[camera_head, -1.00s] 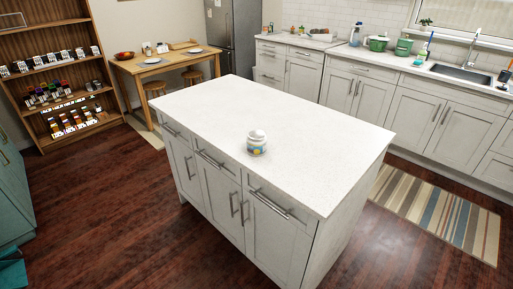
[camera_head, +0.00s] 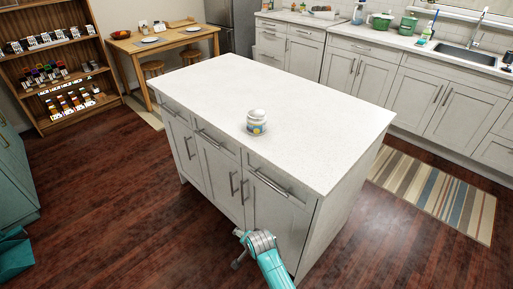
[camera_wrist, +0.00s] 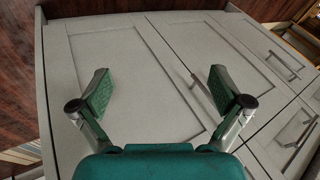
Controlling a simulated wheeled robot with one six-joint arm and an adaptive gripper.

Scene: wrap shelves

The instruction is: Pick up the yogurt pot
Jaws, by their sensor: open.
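In the head view my teal arm shows at the bottom, below the counter top and in front of the doors. The pot is not in the wrist view.
The island's doors and long bar handles (camera_head: 268,182) face my arm. The counter around the pot is clear. A striped rug (camera_head: 438,194) lies at right, a wooden shelf (camera_head: 50,62) stands at left, and a sink counter (camera_head: 430,48) runs along the back.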

